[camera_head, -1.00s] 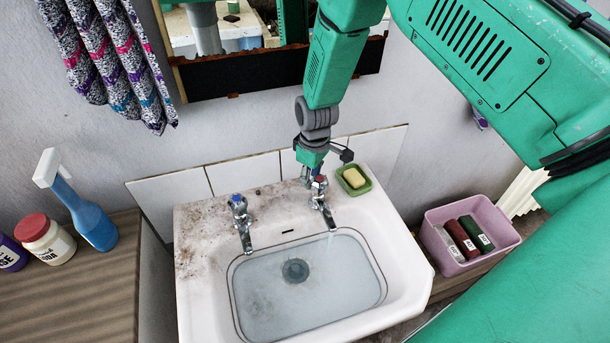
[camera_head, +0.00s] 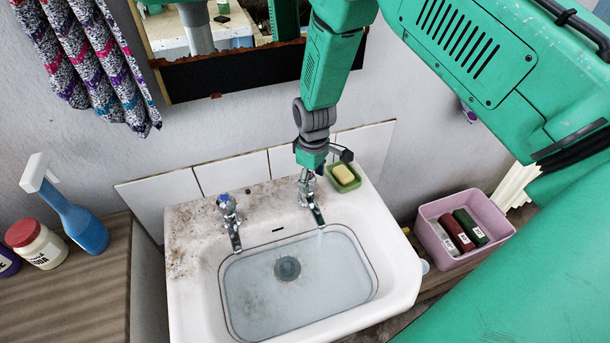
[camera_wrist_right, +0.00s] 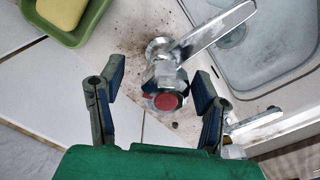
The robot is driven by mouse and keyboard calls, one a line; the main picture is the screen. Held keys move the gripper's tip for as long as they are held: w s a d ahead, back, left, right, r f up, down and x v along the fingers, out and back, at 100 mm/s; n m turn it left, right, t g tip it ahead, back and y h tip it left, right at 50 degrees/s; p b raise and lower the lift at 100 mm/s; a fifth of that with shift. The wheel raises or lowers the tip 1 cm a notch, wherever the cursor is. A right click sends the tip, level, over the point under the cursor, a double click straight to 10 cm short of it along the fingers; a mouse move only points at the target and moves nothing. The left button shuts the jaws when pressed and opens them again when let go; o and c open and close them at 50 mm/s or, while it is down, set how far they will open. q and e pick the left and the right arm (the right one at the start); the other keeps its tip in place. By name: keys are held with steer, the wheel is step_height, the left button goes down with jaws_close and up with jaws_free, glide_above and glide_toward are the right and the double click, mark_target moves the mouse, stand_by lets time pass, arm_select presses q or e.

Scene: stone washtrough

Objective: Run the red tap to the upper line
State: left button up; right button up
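The red tap (camera_head: 312,205) is the right-hand chrome tap on the white sink. Its red cap (camera_wrist_right: 166,101) shows in the right wrist view. My right gripper (camera_wrist_right: 159,75) is open, with one finger on each side of the tap head and gaps to it. In the head view my right gripper (camera_head: 311,172) hides the tap's top. A faint stream seems to fall from its spout. Water (camera_head: 300,295) stands in the basin over the drain. A dark line (camera_head: 376,270) runs around the basin wall close to the water's edge. My left gripper is out of view.
A blue-capped tap (camera_head: 229,215) stands left of the red one. A green soap dish (camera_head: 354,184) with yellow soap sits close by on the right. A pink bin (camera_head: 432,240) stands right of the sink, and a blue spray bottle (camera_head: 82,225) on the left cabinet.

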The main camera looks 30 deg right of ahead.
steer(key=shift+w, duration=0.15)
steer(key=shift+w+r, duration=0.1)
steer(key=shift+w, duration=0.05)
steer(key=r, duration=0.2)
steer(key=a+r, duration=0.1)
steer(key=r, duration=0.4)
steer(key=shift+a, duration=0.15)
steer(key=r, duration=0.2)
steer(key=d+r, duration=0.1)
steer(key=r, duration=0.1)
steer(key=shift+s, duration=0.2)
step_height(320, 180, down, 5)
steer(key=n, duration=0.2)
steer(key=shift+w+r+n, duration=0.1)
steer(key=shift+w+n, duration=0.05)
steer(key=shift+n, duration=0.15)
steer(key=f, duration=0.3)
steer(key=a+f, duration=0.1)
steer(key=f, duration=0.1)
steer(key=shift+f+p, duration=0.2)
steer(key=shift+p, duration=0.1)
steer(key=shift+a+f, duration=0.1)
steer(key=shift+f, duration=0.4)
steer(key=shift+d, duration=0.4)
steer(key=c, duration=1.2)
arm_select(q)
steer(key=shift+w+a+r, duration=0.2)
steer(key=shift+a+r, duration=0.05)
arm_select(e)
steer(key=shift+o, duration=0.2)
